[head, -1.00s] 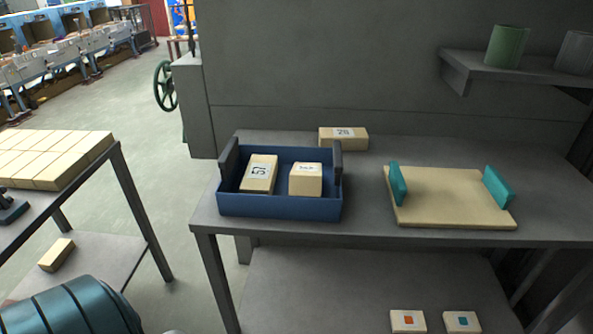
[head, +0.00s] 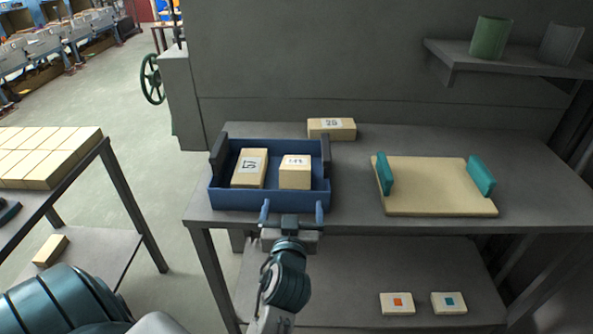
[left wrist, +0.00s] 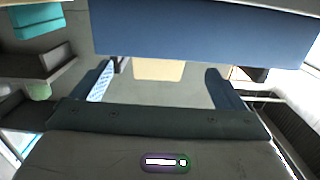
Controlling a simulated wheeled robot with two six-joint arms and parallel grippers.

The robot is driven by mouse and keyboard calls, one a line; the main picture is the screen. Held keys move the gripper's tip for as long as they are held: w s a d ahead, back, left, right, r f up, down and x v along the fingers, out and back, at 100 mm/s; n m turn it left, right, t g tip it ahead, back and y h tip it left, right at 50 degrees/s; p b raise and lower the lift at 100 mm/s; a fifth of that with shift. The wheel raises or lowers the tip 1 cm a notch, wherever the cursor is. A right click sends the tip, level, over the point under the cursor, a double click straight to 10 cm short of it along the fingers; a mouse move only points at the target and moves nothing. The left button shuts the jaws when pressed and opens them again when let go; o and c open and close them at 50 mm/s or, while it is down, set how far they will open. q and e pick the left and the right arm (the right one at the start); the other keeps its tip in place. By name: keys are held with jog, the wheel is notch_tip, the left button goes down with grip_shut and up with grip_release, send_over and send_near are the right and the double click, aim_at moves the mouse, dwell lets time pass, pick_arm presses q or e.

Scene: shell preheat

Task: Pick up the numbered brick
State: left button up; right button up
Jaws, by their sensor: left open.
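A blue crate (head: 270,200) on the grey table holds two beige numbered bricks. The left one (head: 249,168) has a dark number on a white label, lying turned. The right one (head: 295,173) has a label too small to read surely. A third numbered brick (head: 331,129) lies on the table behind the crate. My left gripper (head: 292,212) is open and empty, at the crate's near wall. In the left wrist view its fingers (left wrist: 160,82) are spread, with the crate wall (left wrist: 200,30) and a beige brick (left wrist: 158,70) beyond; I cannot tell which brick. My right gripper is not seen.
A beige board (head: 435,190) with teal uprights stands to the right on the table. Two small marked bricks (head: 397,304) (head: 449,303) lie on the lower shelf. A wall shelf (head: 510,62) carries a green cup (head: 490,38). Table between crate and board is clear.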

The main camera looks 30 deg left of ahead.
aim_at(295, 182)
pick_arm(q)
jog(key=w+a, duration=0.1)
jog(key=w+r+p, duration=0.1)
jog(key=w, duration=0.1)
jog(key=w+a, duration=0.1)
jog(key=w, duration=0.1)
jog(key=shift+a+r+p, duration=0.3)
jog(key=shift+w+a, duration=0.1)
jog(key=shift+w, duration=0.05)
jog(key=shift+w+a+r+p, duration=0.1)
jog(key=shift+w+p, duration=0.1)
jog(key=shift+p, duration=0.1)
jog(key=p+x, duration=0.2)
jog(key=x, duration=0.2)
jog(key=shift+w+a+r, duration=0.15)
jog(key=shift+a, duration=0.05)
jog(key=shift+w+a, duration=0.1)
